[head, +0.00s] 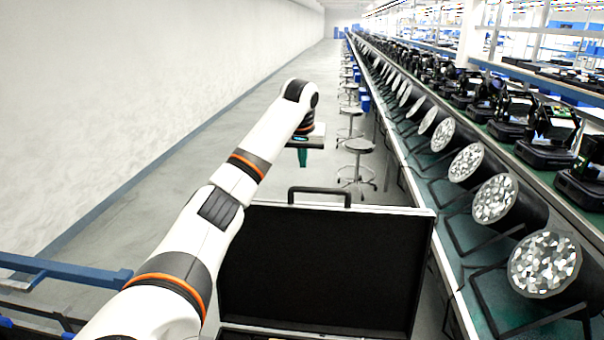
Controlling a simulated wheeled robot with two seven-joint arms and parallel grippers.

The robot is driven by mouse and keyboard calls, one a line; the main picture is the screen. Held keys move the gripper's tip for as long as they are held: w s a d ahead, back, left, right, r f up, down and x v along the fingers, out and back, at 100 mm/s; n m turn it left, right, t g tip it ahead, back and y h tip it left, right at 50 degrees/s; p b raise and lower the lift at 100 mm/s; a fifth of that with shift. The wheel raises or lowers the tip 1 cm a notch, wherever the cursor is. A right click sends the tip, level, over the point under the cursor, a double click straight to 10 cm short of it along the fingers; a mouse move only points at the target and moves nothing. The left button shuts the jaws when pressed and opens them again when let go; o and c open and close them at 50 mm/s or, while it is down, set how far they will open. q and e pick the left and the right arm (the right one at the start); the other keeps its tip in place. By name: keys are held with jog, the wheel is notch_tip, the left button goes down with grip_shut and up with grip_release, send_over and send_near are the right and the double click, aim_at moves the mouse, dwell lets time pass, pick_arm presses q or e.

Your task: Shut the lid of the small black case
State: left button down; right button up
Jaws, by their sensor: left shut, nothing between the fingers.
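The small black case (325,265) is in the lower middle of the head view. Its lid stands open and upright, with the dark inner face towards me and a pale rim. A black handle (319,191) shows on the lid's top edge. Only a sliver of the case's base shows at the bottom edge of the picture. My left arm reaches past the lid's left side. My left gripper (302,158) points down, shut and empty, and shows above the handle in the picture, apart from it and seemingly beyond the lid. My right gripper is not in view.
A long bench with a row of par cans (543,264) runs along the right, close to the lid's right edge. Several round stools (358,146) stand beside it. A blue rail (65,272) is at lower left. The floor (200,160) by the white wall is clear.

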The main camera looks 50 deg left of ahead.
pick_arm(q)
jog(key=f+p, duration=0.1)
jog(key=s+f+p, duration=0.1)
jog(key=f, duration=0.1)
jog(key=d+f+p, duration=0.1)
jog(key=f, duration=0.1)
jog(key=shift+s, duration=0.15)
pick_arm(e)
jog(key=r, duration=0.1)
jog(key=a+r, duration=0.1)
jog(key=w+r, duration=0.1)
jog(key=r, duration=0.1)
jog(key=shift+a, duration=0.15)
pick_arm(q)
jog(key=shift+f, duration=0.1)
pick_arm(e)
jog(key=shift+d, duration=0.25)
